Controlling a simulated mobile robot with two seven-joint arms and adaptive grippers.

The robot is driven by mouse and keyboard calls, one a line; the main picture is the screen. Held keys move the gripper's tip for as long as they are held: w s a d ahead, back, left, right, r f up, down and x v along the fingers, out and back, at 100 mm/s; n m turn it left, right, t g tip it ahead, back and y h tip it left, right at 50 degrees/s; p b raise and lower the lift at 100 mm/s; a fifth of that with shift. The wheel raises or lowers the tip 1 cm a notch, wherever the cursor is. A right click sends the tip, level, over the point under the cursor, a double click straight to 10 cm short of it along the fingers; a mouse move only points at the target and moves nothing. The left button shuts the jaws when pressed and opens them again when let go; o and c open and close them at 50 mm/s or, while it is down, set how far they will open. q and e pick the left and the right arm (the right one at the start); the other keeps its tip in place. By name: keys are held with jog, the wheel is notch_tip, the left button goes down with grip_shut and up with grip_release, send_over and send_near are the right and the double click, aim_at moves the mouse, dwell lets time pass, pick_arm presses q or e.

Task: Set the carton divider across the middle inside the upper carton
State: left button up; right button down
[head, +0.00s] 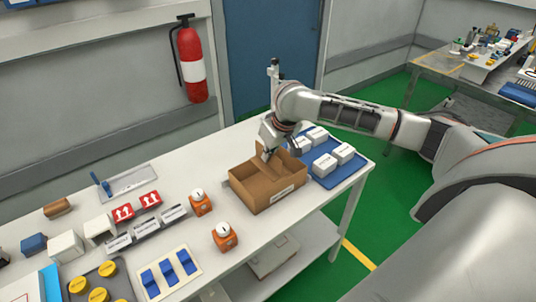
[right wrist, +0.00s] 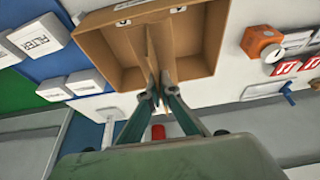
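The open brown carton (head: 268,192) stands on the white table, with a white label on its front wall. It also shows in the right wrist view (right wrist: 205,38). My right gripper (head: 268,150) is above the carton's back part. In the right wrist view its two fingers (right wrist: 159,93) are shut on the thin brown carton divider (right wrist: 153,48). The divider reaches over the carton's middle, roughly between its two halves, and one end sticks out past the near rim. Whether it touches the carton's floor, I cannot tell. My left gripper is not in view.
A blue tray (head: 350,179) with several white boxes stands close to the right of the carton. Two orange blocks with white tops (head: 201,204) (head: 224,238) stand to its left. Blue items on a pale board (head: 171,272) lie at the front.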

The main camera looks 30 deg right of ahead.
aim_at(277, 158)
jog(key=shift+f, duration=4.25)
jog(key=shift+f, duration=0.2)
jog(key=c, duration=2.2)
grip_release()
jog(key=shift+r, duration=0.1)
jog(key=v, duration=1.2)
